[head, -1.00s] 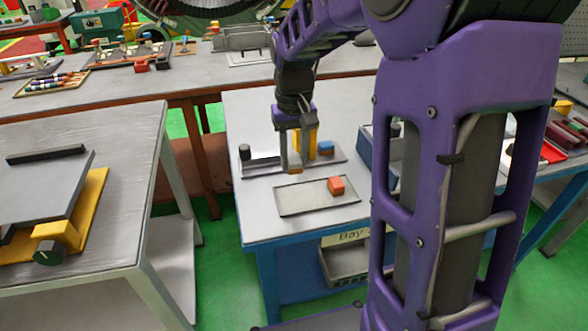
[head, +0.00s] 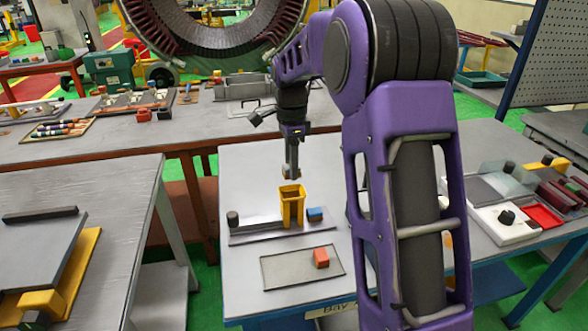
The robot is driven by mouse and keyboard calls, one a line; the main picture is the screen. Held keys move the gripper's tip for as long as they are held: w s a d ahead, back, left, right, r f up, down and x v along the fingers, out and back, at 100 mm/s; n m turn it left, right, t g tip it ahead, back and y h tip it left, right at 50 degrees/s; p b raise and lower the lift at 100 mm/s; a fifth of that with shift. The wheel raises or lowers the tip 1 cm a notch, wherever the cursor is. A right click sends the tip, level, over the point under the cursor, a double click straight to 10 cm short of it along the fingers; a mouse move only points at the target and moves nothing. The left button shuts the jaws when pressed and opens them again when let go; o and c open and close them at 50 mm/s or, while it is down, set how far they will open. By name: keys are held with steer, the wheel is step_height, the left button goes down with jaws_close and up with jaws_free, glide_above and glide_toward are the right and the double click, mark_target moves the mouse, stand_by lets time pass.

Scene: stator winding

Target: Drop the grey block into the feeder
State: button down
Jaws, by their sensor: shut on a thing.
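The yellow feeder (head: 299,192) stands upright, open at the top, on a grey base plate (head: 262,231) on the table. My gripper (head: 290,173) points down just above the feeder's mouth and is shut on a small greyish thing, seemingly the grey block (head: 290,175). The block is mostly covered by the fingers and is tiny in this view. It appears above the feeder's rim; whether it is exactly over the opening I cannot tell.
A blue block (head: 315,214) sits right of the feeder and a black cylinder (head: 233,218) left of it on the base plate. A shallow grey tray (head: 285,268) in front carries a red block (head: 321,257). Other workbenches stand at left and behind.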

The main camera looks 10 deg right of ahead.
steer(key=shift+w+d+m, duration=0.1)
steer(key=shift+w+m, duration=0.2)
steer(key=shift+m, duration=0.1)
steer(key=shift+f+b, duration=0.45)
steer(key=shift+f, duration=1.5)
steer(key=shift+f, duration=0.15)
steer(key=shift+f+b, duration=0.35)
steer(key=shift+f, duration=0.4)
